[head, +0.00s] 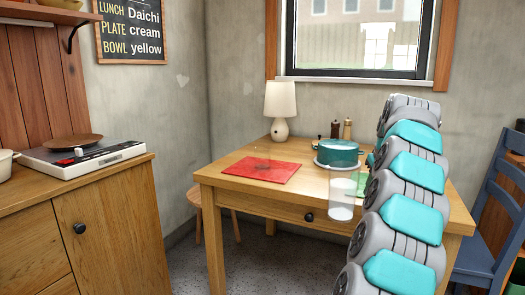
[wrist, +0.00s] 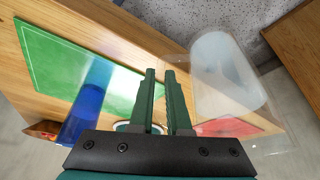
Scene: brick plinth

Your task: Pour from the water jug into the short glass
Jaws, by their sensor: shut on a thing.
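The water jug (head: 342,200) is clear with whitish water in it. In the head view it hangs in front of the table's front edge and looks about upright. In the wrist view the jug (wrist: 226,80) is large, right of the fingers. My gripper (wrist: 160,72) has its dark green fingers close together beside the jug, shut on it; its handle is too clear to make out. A blue see-through glass (wrist: 92,95) stands by the green mat in the wrist view; I cannot tell whether it is the short glass. My arm hides that part of the table in the head view.
The wooden table (head: 225,180) holds a red mat (head: 262,169), a green mat (wrist: 75,60), a teal pot (head: 338,153), a lamp (head: 280,105) and two mills (head: 347,129). A blue chair (head: 490,235) stands at the right, a stool (head: 197,200) at the left.

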